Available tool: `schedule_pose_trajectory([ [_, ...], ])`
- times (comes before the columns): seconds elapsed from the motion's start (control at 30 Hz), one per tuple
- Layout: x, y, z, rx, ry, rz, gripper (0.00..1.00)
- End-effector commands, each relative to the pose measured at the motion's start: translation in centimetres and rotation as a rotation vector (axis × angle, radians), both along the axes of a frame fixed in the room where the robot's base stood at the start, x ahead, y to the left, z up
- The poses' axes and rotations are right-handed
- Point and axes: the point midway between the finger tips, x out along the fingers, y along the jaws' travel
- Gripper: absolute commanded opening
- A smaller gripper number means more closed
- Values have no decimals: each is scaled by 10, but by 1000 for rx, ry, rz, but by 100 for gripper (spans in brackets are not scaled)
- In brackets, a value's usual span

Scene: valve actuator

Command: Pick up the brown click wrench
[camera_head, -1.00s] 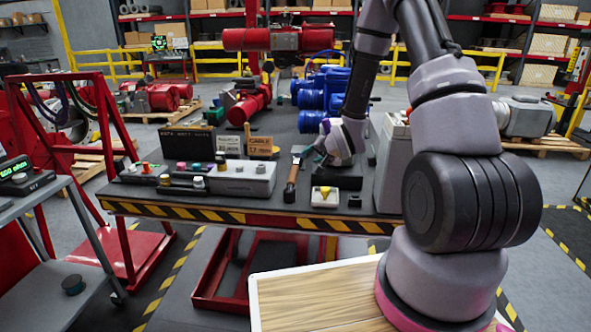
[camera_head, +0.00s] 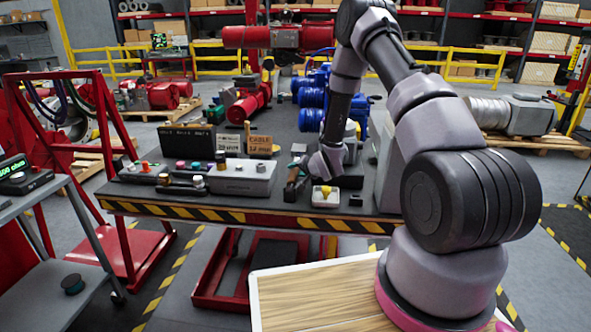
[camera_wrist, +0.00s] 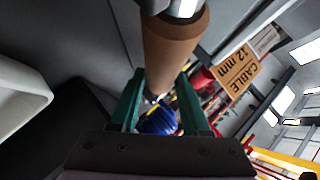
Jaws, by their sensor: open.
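The brown click wrench (camera_head: 289,194) is at the front part of the bench, partly hidden by my gripper in the head view. In the wrist view its brown handle (camera_wrist: 168,50) and a silvery metal part show large, just beyond the fingertips and lined up with the gap. My gripper (camera_wrist: 160,90) has two green fingers, open, one to each side of the handle's lower end. I cannot tell whether either finger touches it. In the head view my gripper (camera_head: 301,172) is low over the bench at the wrench.
A white tray with a yellow item (camera_head: 325,196) lies just right of the wrench. A grey control box (camera_head: 241,177) stands to the left. A "CABLE 12 mm" sign (camera_wrist: 236,73) stands behind. A tall grey box (camera_head: 389,172) is at the right.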

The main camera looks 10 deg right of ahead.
Motion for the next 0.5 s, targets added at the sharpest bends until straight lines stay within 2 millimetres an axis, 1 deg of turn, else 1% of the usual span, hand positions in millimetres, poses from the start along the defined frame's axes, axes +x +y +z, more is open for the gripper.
schedule_pose_trajectory([
  [0.03, 6, 2, -3, 0, -2, 1, 46],
  [0.13, 14, 4, -8, 1, -1, 0, 46],
  [0.4, 16, 4, -9, 1, 0, -1, 46],
  [0.47, 16, 4, -9, 1, 0, -1, 23],
  [0.5, 16, 4, -9, 1, 0, -1, 8],
])
